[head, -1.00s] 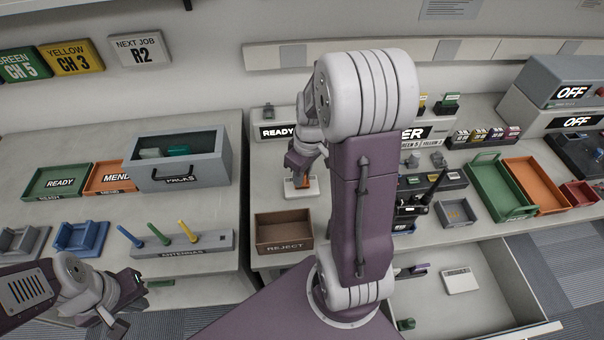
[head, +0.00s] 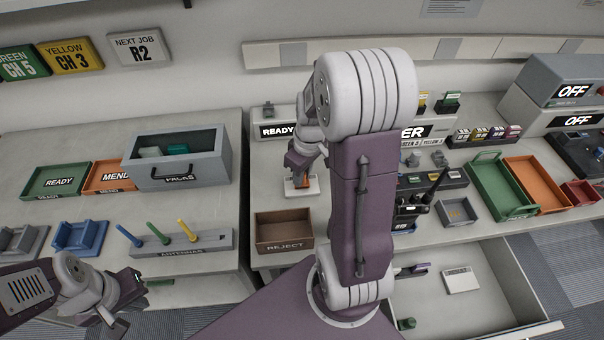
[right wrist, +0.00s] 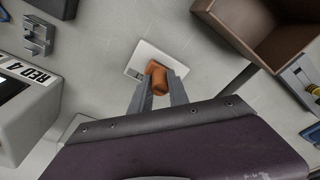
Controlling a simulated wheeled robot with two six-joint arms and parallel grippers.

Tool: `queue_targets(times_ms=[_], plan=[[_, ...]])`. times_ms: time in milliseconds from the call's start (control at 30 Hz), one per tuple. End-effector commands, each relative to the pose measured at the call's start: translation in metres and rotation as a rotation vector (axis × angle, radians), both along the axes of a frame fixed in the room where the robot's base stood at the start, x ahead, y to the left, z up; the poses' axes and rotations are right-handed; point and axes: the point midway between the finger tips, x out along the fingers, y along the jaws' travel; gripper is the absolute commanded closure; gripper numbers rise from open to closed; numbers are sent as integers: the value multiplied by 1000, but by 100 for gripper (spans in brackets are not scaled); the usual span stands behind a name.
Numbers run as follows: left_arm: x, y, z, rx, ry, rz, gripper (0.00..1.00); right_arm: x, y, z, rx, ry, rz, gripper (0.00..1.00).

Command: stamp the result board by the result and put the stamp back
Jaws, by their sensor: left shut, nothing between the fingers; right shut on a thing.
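My right gripper (head: 300,176) is shut on the orange-brown stamp (right wrist: 158,80), whose handle sits between the fingertips in the right wrist view. The stamp is over a small white board (head: 314,188) that lies on the counter. The board also shows in the right wrist view (right wrist: 165,54), with a dark mark near its left edge. The stamp's underside is hidden, so I cannot tell whether it touches the board. My left gripper (head: 131,303) is shut and empty at the lower left, away from the board.
A brown REJECT bin (head: 284,246) stands just in front of the board. A READY display (head: 277,131) is behind it. My right arm hides part of the counter. A black radio (head: 425,200) stands to the right. An open drawer (head: 475,311) juts out at the lower right.

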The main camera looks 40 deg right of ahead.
Motion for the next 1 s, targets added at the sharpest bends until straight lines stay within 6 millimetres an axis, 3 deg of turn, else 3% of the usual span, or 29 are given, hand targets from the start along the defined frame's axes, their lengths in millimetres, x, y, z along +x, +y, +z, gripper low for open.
queue_targets(times_ms=[1000], plan=[[0,0,-3,0,0,0,100,0,0,-7,1,1,0,100]])
